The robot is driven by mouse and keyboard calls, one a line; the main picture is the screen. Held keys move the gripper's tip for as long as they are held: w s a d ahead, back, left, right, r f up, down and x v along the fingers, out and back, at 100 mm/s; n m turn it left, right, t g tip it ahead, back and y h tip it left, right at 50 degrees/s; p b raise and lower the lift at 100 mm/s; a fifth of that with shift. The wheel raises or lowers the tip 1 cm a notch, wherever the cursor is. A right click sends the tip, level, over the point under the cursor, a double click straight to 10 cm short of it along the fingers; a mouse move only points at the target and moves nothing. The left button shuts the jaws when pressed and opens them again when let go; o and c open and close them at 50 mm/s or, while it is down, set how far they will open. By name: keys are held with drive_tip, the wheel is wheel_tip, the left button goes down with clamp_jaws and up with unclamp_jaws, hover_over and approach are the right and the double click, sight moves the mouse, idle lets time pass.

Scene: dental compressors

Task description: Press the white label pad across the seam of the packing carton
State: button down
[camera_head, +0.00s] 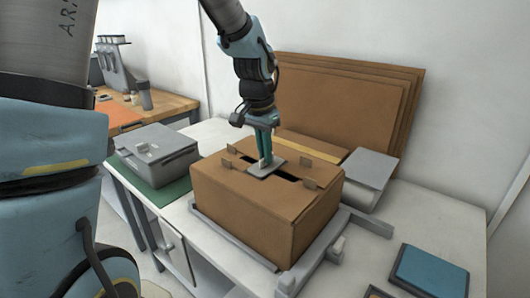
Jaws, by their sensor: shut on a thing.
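The brown packing carton (240,208) sits in a grey frame on the white table. Its top shows a dark seam and several small upright tabs. My gripper (265,162) points down over the top of the carton and is shut on the white label pad (262,172). The pad looks like a small, flat, pale grey-white plate. It lies at the carton's top, over part of the dark seam. I cannot tell whether it touches the cardboard. The fingertips hide part of the pad.
A grey box (156,150) stands on a green mat (170,196) at left. A grey block (368,168) is right behind the carton, with flat cardboard sheets (345,100) against the wall. A blue pad (430,269) lies at front right. A wooden bench (172,105) stands behind left.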

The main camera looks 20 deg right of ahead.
drive_tip(key=shift+s+a+f, duration=0.1)
drive_tip(key=shift+f, duration=0.1)
drive_tip(key=c, duration=0.9)
unclamp_jaws()
drive_tip(key=shift+r, duration=0.1)
